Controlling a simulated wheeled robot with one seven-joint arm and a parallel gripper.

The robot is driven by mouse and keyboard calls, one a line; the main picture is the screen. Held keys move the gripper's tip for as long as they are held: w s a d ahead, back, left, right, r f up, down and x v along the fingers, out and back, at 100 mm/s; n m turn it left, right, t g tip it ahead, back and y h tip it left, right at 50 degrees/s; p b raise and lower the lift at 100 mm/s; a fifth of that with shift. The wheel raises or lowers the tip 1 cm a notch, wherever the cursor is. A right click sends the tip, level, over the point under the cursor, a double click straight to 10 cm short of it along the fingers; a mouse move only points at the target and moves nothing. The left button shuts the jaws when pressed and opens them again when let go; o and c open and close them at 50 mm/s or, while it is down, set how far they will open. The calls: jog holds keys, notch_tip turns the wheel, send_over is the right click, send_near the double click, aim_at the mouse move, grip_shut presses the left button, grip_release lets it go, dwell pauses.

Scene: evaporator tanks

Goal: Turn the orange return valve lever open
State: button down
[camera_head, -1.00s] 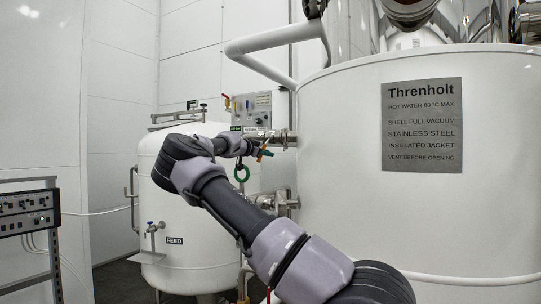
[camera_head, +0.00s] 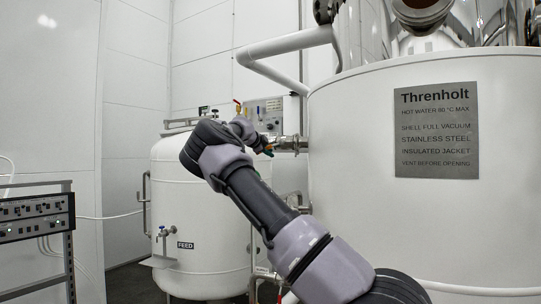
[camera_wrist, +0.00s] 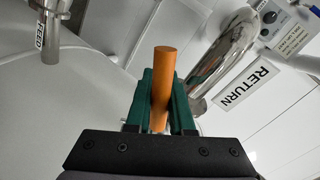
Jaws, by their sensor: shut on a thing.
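The orange return valve lever (camera_wrist: 164,85) stands between the green fingers of my gripper (camera_wrist: 160,100) in the wrist view. The fingers are shut on it, with its rounded end sticking out past them. A RETURN label (camera_wrist: 247,83) is on the panel to the right, beside a shiny metal pipe (camera_wrist: 222,50). In the head view my gripper (camera_head: 266,149) is at the pipe fitting (camera_head: 290,143) on the left side of the large white tank. A small bit of orange shows there. The lever's base and valve body are hidden by my gripper and arm.
The large white Threnholt tank (camera_head: 420,225) fills the right. A smaller white FEED tank (camera_head: 200,215) stands left, behind my arm. A control panel (camera_head: 262,113) with a red-handled valve (camera_head: 237,103) is behind the gripper. A rack (camera_head: 35,215) stands far left.

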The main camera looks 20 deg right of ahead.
jog(key=shift+w+a+r, duration=0.1)
jog(key=shift+r, duration=0.1)
dwell(0.4)
jog(key=c, duration=0.8)
grip_release()
